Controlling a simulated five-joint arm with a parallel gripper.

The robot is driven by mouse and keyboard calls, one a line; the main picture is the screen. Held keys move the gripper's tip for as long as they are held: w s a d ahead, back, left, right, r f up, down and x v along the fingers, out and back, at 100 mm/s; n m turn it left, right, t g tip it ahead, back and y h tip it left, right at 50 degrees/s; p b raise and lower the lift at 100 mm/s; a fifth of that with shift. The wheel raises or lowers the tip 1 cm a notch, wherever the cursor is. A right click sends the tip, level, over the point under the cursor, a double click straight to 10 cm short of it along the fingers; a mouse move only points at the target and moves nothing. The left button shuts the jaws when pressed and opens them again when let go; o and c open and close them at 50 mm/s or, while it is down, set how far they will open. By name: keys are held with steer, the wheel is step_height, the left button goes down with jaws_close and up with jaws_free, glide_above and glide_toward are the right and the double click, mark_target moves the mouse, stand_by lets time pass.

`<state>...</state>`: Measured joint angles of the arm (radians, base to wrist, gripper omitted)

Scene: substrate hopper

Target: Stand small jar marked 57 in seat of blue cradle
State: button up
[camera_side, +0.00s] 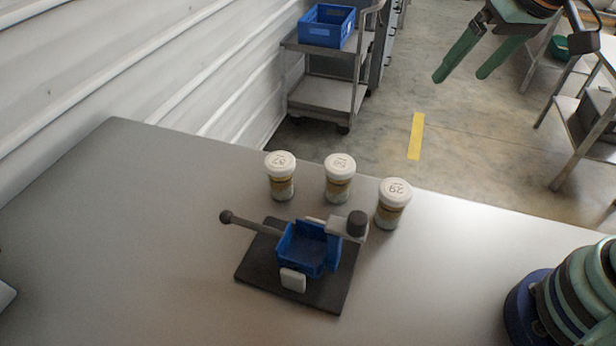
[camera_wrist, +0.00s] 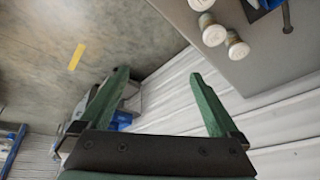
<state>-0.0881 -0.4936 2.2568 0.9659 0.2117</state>
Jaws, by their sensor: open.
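The left jar (camera_side: 281,177) has a cap mark that could be 57 or 27. My gripper (camera_side: 460,76) is open and empty, high at the upper right, well away from the jars. In the wrist view my gripper (camera_wrist: 160,73) shows spread fingers; the jars and part of the cradle (camera_wrist: 268,4) are at the upper right.
A ball-ended lever (camera_side: 250,224) sticks out left of the cradle, and a dark knob (camera_side: 357,223) sits at its right. The grey table (camera_side: 130,230) is clear on the left. A trolley with a blue bin (camera_side: 327,26) stands beyond the table.

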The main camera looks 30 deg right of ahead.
steer(key=w+a+m+g, duration=0.1)
steer(key=w+a+m, duration=0.1)
steer(key=w+a, duration=0.35)
steer(key=m+g, duration=0.4)
steer(key=m, duration=0.1)
glide_above(279, 160)
steer(key=f, duration=1.1)
steer(key=shift+s+d+f, duration=0.1)
steer(key=shift+d+f, duration=0.25)
steer(key=shift+a+f, duration=0.4)
steer(key=shift+f, duration=4.45)
steer(key=c, duration=1)
steer(key=shift+c, duration=0.2)
steer(key=shift+r, duration=0.15)
